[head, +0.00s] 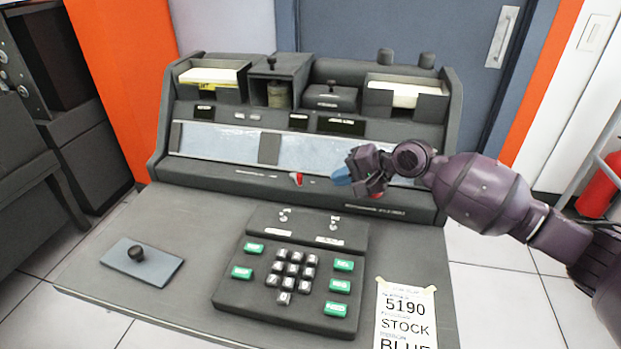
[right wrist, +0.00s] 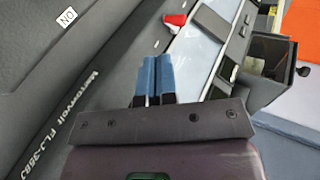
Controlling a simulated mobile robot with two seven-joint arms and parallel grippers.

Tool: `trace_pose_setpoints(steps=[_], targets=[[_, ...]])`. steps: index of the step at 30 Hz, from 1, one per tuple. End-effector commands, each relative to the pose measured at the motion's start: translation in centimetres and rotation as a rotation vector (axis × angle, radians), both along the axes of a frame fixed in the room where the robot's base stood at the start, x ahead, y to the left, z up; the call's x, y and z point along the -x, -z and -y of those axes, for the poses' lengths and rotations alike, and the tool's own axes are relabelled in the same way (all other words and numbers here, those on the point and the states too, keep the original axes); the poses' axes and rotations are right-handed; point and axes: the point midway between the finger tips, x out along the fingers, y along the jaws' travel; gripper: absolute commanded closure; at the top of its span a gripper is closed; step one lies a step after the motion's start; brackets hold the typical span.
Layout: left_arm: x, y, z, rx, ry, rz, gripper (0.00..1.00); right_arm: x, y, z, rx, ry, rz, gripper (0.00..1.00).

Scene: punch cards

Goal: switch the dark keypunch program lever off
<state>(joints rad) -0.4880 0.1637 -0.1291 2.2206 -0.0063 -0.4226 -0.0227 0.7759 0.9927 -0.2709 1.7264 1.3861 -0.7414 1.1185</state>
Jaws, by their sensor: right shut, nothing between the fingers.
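The dark keypunch (head: 400,208) stands ahead with its sloped panel and desk. A small red and white lever (head: 297,179) sits on the ledge below the pale window strip. It also shows at the top of the right wrist view (right wrist: 175,19). I cannot tell its set position. My right gripper (head: 342,178) hovers in front of the ledge, to the right of this lever and apart from it. Its blue fingers (right wrist: 156,78) are together with nothing between them. A red patch (head: 377,195) shows partly behind the gripper. My left gripper is not in view.
A keypad (head: 290,270) with green keys and two small toggles stands on the desk. A paper note (head: 405,318) is at the front right.

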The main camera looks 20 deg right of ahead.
Motion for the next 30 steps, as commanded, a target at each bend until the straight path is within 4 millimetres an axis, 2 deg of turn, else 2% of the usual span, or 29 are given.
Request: trace_pose_setpoints(steps=[1, 6, 16, 30], targets=[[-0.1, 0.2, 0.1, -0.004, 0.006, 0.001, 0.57, -0.6, 1.2, -0.7, -0.001, -0.002, -0.007, 1.00], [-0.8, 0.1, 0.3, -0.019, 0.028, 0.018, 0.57, -2.3, 2.7, -2.5, -0.001, -0.002, -0.007, 1.00], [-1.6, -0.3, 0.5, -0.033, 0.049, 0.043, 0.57, -4.5, 2.2, -4.7, 0.000, -0.001, -0.001, 1.00], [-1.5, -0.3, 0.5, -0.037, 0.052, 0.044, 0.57, -4.8, 1.9, -5.0, 0.000, 0.000, 0.000, 1.00]])
